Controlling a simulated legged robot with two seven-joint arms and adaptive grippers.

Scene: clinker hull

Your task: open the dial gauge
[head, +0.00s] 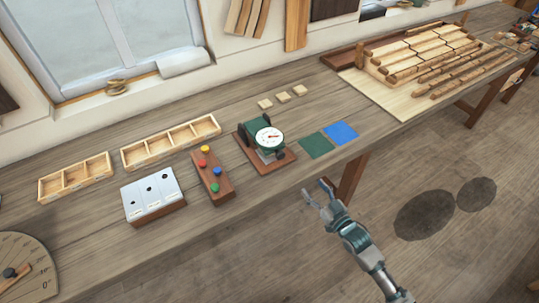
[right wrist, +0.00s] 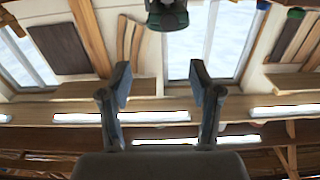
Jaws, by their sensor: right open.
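The dial gauge (head: 269,137) has a round white face and a dark green body. It stands on a brown wooden base (head: 276,164) near the front edge of the bench in the head view. In the right wrist view, which looks upside down, a green part that seems to be the gauge (right wrist: 166,14) shows at the top edge, cut off. My right gripper (head: 317,190) is open and empty, off the bench's front edge, to the lower right of the gauge and apart from it. Its two spread fingers (right wrist: 161,88) show in the right wrist view. My left gripper is not in view.
A block with coloured knobs (head: 213,175) stands left of the gauge, then a metal-topped box (head: 152,193). A green square (head: 316,146) and a blue square (head: 341,132) lie right of it. Small wooden pieces (head: 283,97) lie behind.

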